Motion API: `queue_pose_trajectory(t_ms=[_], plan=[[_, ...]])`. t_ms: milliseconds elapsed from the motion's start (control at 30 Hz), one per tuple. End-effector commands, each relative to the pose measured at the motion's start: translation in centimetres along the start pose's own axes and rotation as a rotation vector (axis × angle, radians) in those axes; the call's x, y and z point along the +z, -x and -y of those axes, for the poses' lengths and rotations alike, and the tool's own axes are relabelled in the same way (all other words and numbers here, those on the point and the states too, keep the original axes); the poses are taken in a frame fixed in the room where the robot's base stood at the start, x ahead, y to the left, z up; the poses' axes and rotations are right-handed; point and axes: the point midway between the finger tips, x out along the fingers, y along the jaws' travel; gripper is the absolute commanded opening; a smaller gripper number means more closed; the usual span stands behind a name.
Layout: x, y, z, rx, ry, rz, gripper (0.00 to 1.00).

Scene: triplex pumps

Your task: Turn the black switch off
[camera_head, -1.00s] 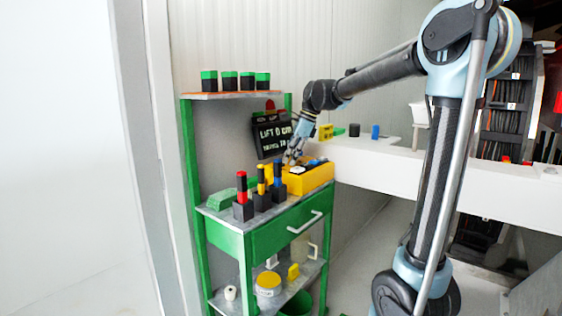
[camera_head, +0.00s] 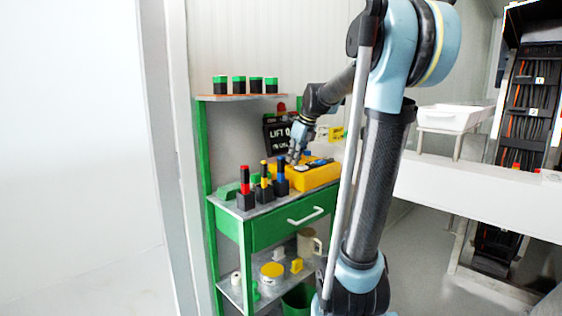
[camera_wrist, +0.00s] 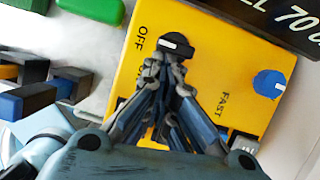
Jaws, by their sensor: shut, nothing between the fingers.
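The yellow control box (camera_head: 318,178) stands on top of the green cart. In the wrist view its yellow face (camera_wrist: 202,25) carries the black switch (camera_wrist: 176,44), a round knob with a light bar across it, with "OFF" printed to its left. Lettering below "OFF" is partly hidden by my fingers. My gripper (camera_wrist: 168,82) is shut and empty, its fingertips right at the lower edge of the black switch; whether they touch it I cannot tell. In the head view my gripper (camera_head: 294,156) is over the box, and the switch is too small to make out.
A blue knob (camera_wrist: 269,84) sits on the box beside "FAST". Red, yellow and blue-banded black posts (camera_head: 264,184) stand left of the box on the green cart (camera_head: 232,225). A dark sign (camera_head: 277,134) stands behind. Several green-topped blocks (camera_head: 238,84) line the shelf above.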

Motion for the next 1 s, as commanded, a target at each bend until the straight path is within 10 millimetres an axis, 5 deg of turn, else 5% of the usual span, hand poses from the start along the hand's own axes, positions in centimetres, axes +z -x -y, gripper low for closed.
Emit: queue_pose_trajectory(t_ms=[1000], plan=[[0.86, -0.21, -0.34, -0.001, 0.003, 0.009, 0.0]])
